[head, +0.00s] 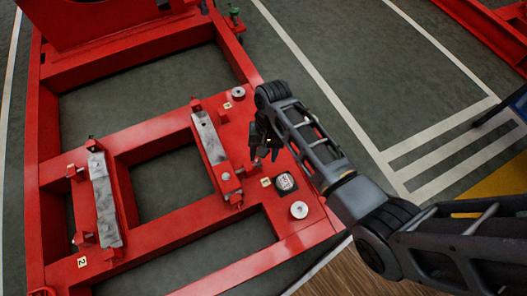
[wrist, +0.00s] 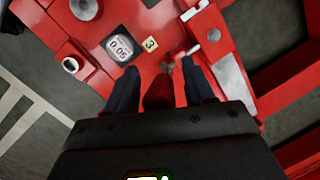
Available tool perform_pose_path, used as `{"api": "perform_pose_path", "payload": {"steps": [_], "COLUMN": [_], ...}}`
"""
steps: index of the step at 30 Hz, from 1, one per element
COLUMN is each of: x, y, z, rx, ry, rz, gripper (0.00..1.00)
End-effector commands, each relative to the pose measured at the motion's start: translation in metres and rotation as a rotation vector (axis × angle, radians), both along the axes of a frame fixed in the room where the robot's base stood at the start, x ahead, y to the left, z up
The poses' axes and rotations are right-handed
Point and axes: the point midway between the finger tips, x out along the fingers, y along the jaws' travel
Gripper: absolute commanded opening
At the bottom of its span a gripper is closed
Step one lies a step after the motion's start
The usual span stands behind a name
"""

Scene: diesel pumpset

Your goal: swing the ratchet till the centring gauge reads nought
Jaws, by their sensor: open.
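The centring gauge (head: 286,182) is a small dark box with a pale display, fixed on the red frame. In the wrist view the gauge (wrist: 120,48) seems to read 0.05. My gripper (head: 264,156) hangs low over the frame, left of and above the gauge in the head view. In the wrist view my gripper (wrist: 161,72) is open, one dark finger on each side of a dark red bar (wrist: 158,92), which looks like the ratchet's handle. A gap shows on both sides of it. Its lower end is hidden by my gripper's body.
A number 3 tag (wrist: 150,44) sits beside the gauge. Grey machined pads (head: 210,138) (head: 103,200) with red blocks lie on the frame's cross members. Round metal bosses (head: 299,210) (head: 238,93) stand near the right rail. Green floor (head: 330,60) is clear beyond it.

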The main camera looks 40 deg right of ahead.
Motion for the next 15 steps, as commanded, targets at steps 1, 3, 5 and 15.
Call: {"api": "perform_pose_path", "payload": {"steps": [1, 3, 5, 15], "x": [0.001, 0.001, 0.002, 0.008], "y": [-0.001, -0.002, -0.004, -0.015], "z": [0.004, 0.011, 0.02, 0.068], "rx": [-0.001, 0.0, 0.0, -0.001], "ry": [-0.001, -0.001, -0.003, -0.002], "rz": [0.0, 0.0, -0.001, -0.001], "gripper": [0.53, 0.53, 0.53, 0.53]}}
